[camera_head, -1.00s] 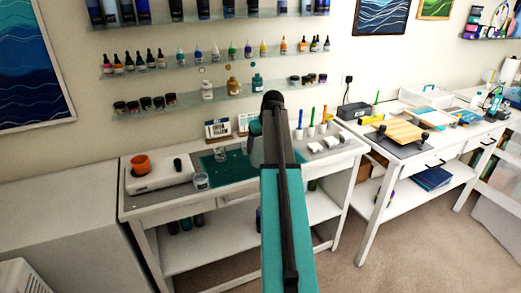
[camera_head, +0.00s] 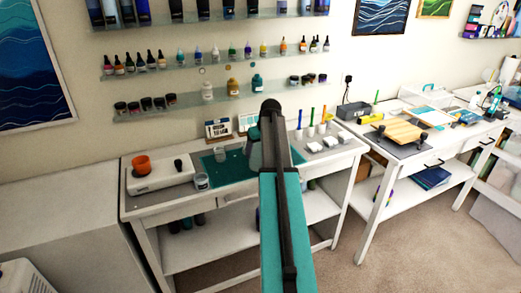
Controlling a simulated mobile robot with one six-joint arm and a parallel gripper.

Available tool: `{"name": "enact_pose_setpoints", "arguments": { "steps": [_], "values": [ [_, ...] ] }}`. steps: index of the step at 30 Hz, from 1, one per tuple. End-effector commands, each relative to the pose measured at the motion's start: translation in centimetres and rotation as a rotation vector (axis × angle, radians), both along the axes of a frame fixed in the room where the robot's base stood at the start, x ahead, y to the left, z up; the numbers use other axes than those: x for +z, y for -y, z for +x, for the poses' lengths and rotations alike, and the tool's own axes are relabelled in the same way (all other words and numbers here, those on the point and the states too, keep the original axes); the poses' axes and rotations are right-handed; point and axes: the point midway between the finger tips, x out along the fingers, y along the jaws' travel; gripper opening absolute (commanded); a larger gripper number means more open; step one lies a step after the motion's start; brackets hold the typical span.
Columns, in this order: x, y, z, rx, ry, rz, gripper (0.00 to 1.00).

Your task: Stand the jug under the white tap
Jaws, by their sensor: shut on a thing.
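My arm rises through the middle of the view and hides what is behind it. My gripper is not seen; it is hidden behind the arm. A grey and teal shape shows just left of the arm above the bench, and I cannot tell whether it is part of my wrist. I cannot make out the jug for certain. A white bottle-like container (camera_head: 207,90) stands on the lowest wall shelf, left of a mustard one (camera_head: 233,86) and a teal one (camera_head: 257,83). Whether these carry taps is too small to tell.
The white bench (camera_head: 165,205) holds a teal mat (camera_head: 232,176), a clear cup (camera_head: 202,182), a smaller clear cup (camera_head: 220,156) and a white appliance (camera_head: 158,178) with an orange pot (camera_head: 141,165). Upright coloured sticks stand at the back right. A second table (camera_head: 370,145) is to the right.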

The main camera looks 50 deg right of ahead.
Motion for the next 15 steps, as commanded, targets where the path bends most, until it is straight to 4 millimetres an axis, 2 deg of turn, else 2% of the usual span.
{"name": "enact_pose_setpoints", "arguments": {
  "steps": [15],
  "values": [
    [-0.8,0.01,0.0,0.0,0.001,0.0,0.49]
  ]
}}
